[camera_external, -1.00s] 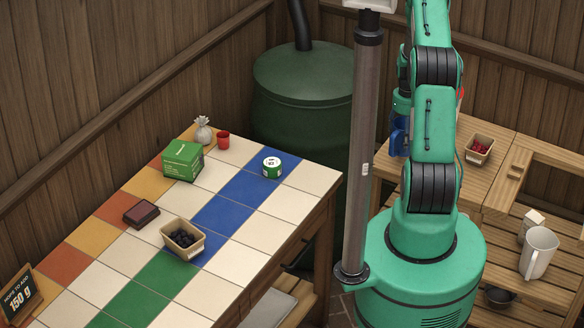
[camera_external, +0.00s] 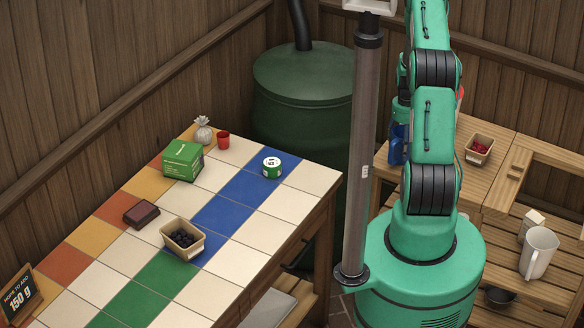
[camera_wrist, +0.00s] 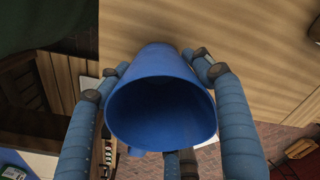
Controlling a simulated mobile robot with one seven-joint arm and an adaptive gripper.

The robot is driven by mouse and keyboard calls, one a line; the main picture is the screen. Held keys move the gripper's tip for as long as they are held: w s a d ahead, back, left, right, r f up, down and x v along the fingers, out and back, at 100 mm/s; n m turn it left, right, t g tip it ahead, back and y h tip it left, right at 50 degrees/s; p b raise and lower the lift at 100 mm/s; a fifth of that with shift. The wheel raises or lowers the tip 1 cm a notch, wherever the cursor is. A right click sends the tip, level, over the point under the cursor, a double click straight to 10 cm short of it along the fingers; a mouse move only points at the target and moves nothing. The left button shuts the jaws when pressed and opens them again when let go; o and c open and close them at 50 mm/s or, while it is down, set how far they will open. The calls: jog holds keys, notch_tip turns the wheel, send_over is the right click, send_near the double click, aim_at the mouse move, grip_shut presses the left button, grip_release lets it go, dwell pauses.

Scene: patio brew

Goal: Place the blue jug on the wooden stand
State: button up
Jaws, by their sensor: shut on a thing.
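The blue jug (camera_wrist: 165,85) is between the blue fingers of my gripper (camera_wrist: 157,66) in the wrist view, its wide open mouth towards the camera. My gripper is shut on it. In the external view the jug (camera_external: 397,146) shows only in part beside my green arm, which hides most of the gripper. A wooden top (camera_external: 447,177) is near the jug at the right; a plain wooden surface (camera_wrist: 265,60) also shows beyond the jug in the wrist view. I cannot tell which part is the stand, or whether the jug touches wood.
A punnet of red berries (camera_external: 479,149) stands on the wooden top. The tiled table (camera_external: 245,235) at left holds a dark-berry punnet (camera_external: 183,238), a green box (camera_external: 183,160) and a tin (camera_external: 272,166).

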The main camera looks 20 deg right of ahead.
jog(key=shift+f, duration=0.15)
jog(key=o, duration=1.2)
notch_tip(320, 180, up, 12)
jog(key=p, duration=0.1)
jog(key=shift+w+p, duration=0.15)
jog(key=shift+p, duration=0.2)
jog(key=shift+r, duration=0.2)
